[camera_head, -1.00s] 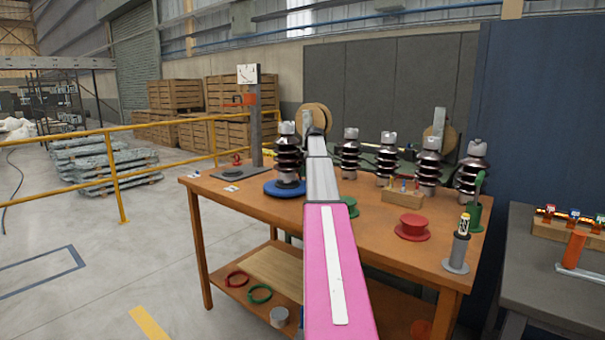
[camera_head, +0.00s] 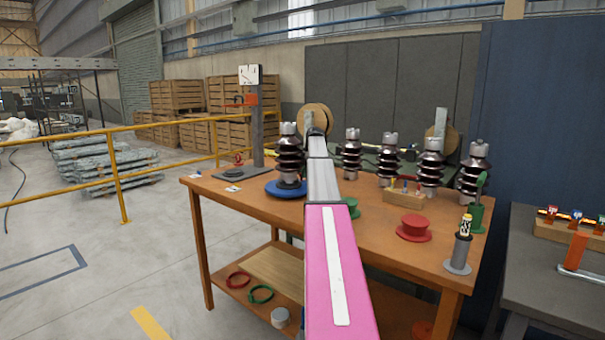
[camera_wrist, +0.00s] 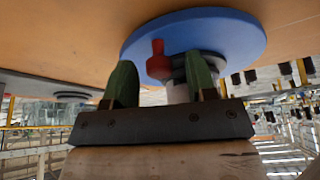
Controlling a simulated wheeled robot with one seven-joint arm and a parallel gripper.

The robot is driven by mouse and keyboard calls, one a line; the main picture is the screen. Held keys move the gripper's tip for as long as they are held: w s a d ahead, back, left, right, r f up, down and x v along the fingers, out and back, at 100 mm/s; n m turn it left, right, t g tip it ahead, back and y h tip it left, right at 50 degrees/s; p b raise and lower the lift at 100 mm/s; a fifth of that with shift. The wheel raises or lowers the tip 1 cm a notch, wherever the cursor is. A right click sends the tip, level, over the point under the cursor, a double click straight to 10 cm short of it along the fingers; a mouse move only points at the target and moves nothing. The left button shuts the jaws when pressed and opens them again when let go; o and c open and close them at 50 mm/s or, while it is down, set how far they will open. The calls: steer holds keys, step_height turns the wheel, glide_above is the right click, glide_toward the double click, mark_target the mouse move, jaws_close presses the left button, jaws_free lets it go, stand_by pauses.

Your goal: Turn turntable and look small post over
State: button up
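The blue turntable (camera_head: 287,189) lies on the wooden workbench, left of my arm in the head view. A small dark ribbed post (camera_head: 290,150) with a grey cap stands upright on it. In the wrist view the scene is upside down and the turntable (camera_wrist: 235,38) fills the upper middle. A red peg (camera_wrist: 157,64) stands near its rim. My gripper (camera_wrist: 160,82) has two green fingers, apart, with the peg between them and visible gaps on both sides. The post is mostly hidden behind the right finger in the wrist view. My arm hides the gripper in the head view.
Several similar posts (camera_head: 431,165) stand along the bench's back. A red spool (camera_head: 413,227), a small wooden rack (camera_head: 404,198) and a grey holder (camera_head: 458,256) are to the right. A grey stand (camera_head: 256,130) with a dial is at the left. The bench's front left is clear.

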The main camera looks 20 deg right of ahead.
steer(key=v, duration=1)
steer(key=shift+d+r, duration=0.2)
steer(key=shift+r, duration=0.1)
